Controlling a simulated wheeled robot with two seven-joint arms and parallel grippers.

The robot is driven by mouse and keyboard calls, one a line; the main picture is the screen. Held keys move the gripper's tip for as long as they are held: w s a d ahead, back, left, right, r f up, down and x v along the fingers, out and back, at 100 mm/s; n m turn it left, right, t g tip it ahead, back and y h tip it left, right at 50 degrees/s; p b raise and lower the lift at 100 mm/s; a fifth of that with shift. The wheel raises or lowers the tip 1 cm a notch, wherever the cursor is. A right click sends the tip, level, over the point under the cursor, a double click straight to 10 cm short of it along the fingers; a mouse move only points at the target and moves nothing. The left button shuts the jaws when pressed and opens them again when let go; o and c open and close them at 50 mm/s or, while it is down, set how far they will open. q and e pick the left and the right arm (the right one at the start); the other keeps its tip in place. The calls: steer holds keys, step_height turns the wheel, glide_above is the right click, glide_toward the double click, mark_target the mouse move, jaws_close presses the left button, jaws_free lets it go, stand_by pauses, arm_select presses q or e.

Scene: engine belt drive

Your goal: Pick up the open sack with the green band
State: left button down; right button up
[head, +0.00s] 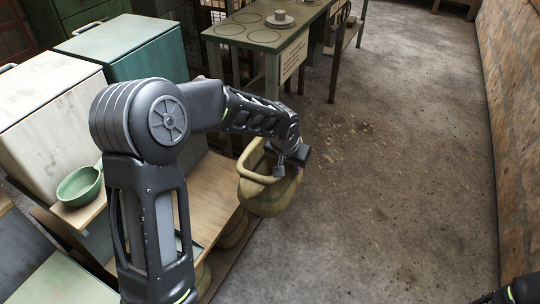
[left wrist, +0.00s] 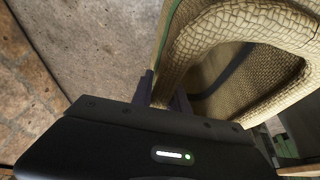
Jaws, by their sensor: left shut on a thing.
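The open sack (head: 266,192) is tan woven cloth with a thick rolled rim, and it hangs beside the front edge of the wooden shelf in the head view. My left gripper (head: 291,162) is at the right side of its rim. In the left wrist view the sack's rolled rim (left wrist: 235,30) and open mouth fill the upper right, with a green band showing along its outer side. The left gripper's fingers (left wrist: 165,92) are shut on the sack's wall. Only a dark bit of my right arm shows at the lower right corner of the head view; its gripper is not seen.
More sacks (head: 232,232) sit low under the wooden shelf (head: 218,185). A green pan (head: 80,187) stands left, near white and teal cabinets (head: 125,45). A green table (head: 262,38) is at the back.

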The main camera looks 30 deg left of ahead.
arm_select(q)
steer(key=shift+d, duration=1.1)
